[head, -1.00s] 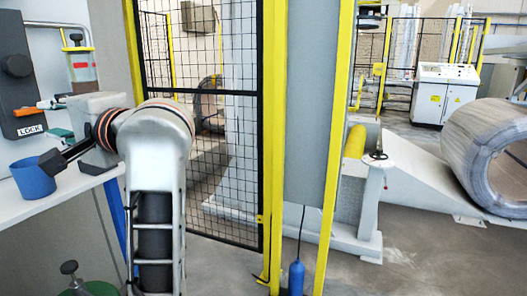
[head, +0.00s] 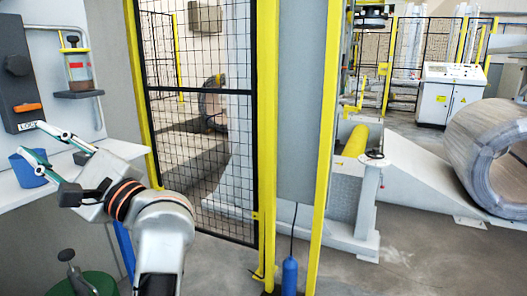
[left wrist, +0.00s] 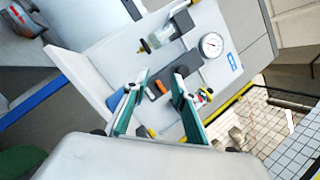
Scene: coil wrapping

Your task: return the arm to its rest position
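My left arm reaches in from the bottom left of the head view, its wrist banded black and orange. Its left gripper (head: 30,138) is open and empty, with two slim green-edged fingers apart, in front of the wall just below the dark LOCK panel (head: 17,78). The orange handle (head: 27,107) on that panel is above and clear of the fingertips in the head view. My right gripper is out of view.
A blue cup (head: 28,170) stands on the white bench (head: 20,202), close to the lower finger. A bottle (head: 80,72) sits on a wall shelf. A green container (head: 95,284) is below. A mesh fence (head: 205,120) with yellow posts stands to the right.

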